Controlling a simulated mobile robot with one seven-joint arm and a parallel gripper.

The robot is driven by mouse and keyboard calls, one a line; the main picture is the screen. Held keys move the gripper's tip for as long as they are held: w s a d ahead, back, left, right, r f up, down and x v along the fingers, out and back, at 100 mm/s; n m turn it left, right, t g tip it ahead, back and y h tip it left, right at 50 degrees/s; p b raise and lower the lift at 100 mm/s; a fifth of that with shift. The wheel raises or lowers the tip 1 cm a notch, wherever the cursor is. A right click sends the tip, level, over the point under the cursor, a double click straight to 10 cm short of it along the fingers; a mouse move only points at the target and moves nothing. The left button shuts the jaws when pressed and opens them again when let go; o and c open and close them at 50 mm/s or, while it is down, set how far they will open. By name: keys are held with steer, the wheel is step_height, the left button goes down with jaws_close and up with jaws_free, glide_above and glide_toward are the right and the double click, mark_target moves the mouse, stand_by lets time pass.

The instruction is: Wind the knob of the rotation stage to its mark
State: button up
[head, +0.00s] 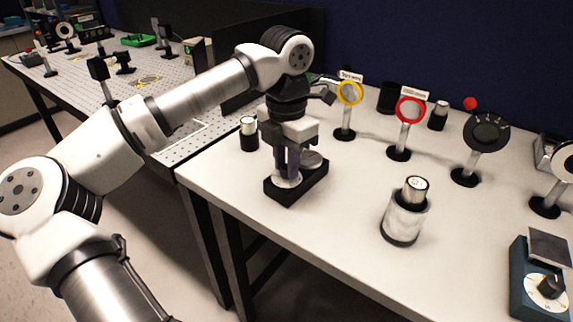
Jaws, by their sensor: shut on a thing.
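The rotation stage looks to be the low black block (294,196) near the left edge of the white table. It carries a grey round plate (313,160) at its back right and a pale round dial (287,182) at its front left. My gripper (287,172) points straight down over the dial, its fingers shut on the knob there. The knob is mostly hidden by the fingers. The mark and the knob's angle against it cannot be made out.
A black-and-white cylinder (249,135) stands close left of my gripper. A yellow-ringed post (345,122) and red-ringed post (401,140) stand behind to the right. A marbled cylinder (402,222) and blue box with a dial (528,278) stand further right. Table between is clear.

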mark_target(286, 167)
steer(key=shift+n, duration=0.4)
steer(key=o, duration=1)
step_height(286, 167, up, 14)
steer(key=shift+f, duration=0.1)
